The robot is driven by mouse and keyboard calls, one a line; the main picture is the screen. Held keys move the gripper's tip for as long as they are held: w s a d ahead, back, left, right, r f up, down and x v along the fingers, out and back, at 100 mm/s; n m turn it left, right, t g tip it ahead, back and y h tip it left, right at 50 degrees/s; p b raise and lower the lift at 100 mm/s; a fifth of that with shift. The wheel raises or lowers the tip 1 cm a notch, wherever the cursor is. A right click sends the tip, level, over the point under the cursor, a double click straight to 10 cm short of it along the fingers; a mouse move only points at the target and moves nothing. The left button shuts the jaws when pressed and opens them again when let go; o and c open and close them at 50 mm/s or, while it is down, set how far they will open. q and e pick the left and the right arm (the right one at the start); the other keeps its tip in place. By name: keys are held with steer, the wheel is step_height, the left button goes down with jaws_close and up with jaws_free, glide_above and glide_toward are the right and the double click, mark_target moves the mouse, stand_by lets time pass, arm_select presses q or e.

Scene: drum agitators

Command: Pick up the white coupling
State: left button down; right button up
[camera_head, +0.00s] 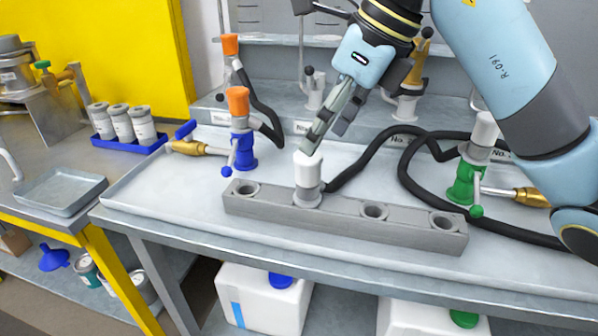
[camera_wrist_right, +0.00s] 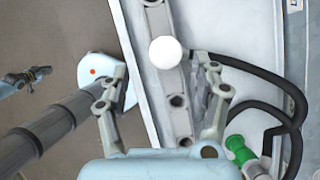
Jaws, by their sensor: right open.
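The white coupling (camera_head: 308,172) stands upright in a hole of a long grey rail (camera_head: 340,221) on the bench. Its round white top shows in the right wrist view (camera_wrist_right: 166,52). My right gripper (camera_head: 322,136) is open and comes down from above at a tilt, its fingertips just above and slightly behind the coupling's top in the head view. In the right wrist view its open fingers (camera_wrist_right: 160,85) lie on either side of the coupling's line, with nothing between them held. I cannot tell whether a finger touches the coupling. My left gripper is not in the head view.
A blue valve with orange cap (camera_head: 240,130) stands left of the rail. A green valve (camera_head: 467,183) with a white top stands right. A black hose (camera_head: 375,150) runs behind the coupling. Empty rail holes (camera_head: 374,211) lie to its right. A blue tray (camera_head: 128,148) holds white containers.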

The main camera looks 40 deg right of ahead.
mark_target(315, 156)
steer(key=shift+h, duration=0.3)
steer(key=x, duration=0.4)
steer(key=shift+d+f+b, duration=0.35)
steer(key=shift+f, duration=0.1)
steer(key=x, duration=0.6)
steer(key=shift+w+a+r, duration=0.15)
steer(key=shift+a, duration=0.05)
jaws_close()
